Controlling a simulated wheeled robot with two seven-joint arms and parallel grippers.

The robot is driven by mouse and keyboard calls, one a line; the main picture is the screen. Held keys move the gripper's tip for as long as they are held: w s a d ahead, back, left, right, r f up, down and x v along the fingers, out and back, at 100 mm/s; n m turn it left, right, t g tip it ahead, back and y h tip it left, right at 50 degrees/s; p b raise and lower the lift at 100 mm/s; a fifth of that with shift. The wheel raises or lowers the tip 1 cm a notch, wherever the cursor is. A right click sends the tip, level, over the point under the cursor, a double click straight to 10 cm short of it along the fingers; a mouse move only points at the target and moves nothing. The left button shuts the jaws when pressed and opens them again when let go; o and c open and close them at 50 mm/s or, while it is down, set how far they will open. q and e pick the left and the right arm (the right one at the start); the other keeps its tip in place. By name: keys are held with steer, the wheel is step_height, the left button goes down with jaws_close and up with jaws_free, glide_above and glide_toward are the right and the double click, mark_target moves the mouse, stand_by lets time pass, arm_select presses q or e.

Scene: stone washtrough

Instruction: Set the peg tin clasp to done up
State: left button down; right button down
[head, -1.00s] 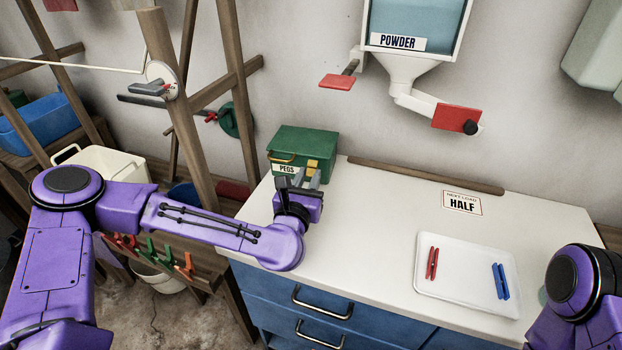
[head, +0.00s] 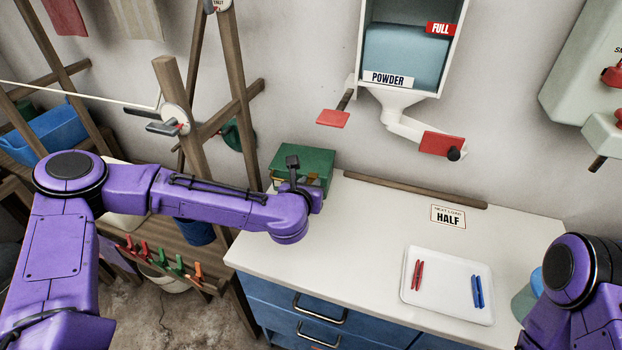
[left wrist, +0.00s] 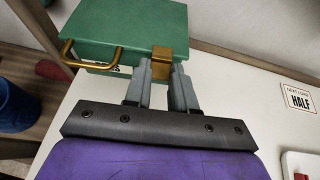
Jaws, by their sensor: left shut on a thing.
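The peg tin (head: 311,159) is a green lidded box at the back left of the white worktop. It also shows in the left wrist view (left wrist: 135,28), with its lid down. A brass clasp (left wrist: 161,53) sits at its front edge, right of a brass handle (left wrist: 92,52). My left gripper (left wrist: 161,74) is shut on the clasp, its grey fingertips on both sides of it. The clasp's lower part is hidden between the fingers, so its setting is unclear. In the head view my left gripper (head: 293,174) covers the tin's front. My right gripper is out of view.
A white tray (head: 446,307) with a red peg and a blue peg lies at the front right. A wooden strip (head: 415,190) and a "HALF" card (head: 448,216) are behind it. The powder dispenser (head: 410,60) hangs above. The worktop's middle is clear.

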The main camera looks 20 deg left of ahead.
arm_select(q)
steer(key=shift+w+r+g+p, duration=0.5)
steer(key=shift+g+p, duration=0.2)
steer(key=shift+p, duration=0.4)
steer(key=shift+w+g+p, duration=0.1)
steer(key=shift+g+p, duration=0.2)
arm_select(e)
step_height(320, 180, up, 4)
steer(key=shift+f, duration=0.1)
arm_select(q)
steer(key=shift+f, duration=0.1)
steer(key=c, duration=0.9)
jaws_free()
steer(key=b+v, duration=0.2)
steer(key=v, duration=0.8)
steer(key=shift+a, duration=0.1)
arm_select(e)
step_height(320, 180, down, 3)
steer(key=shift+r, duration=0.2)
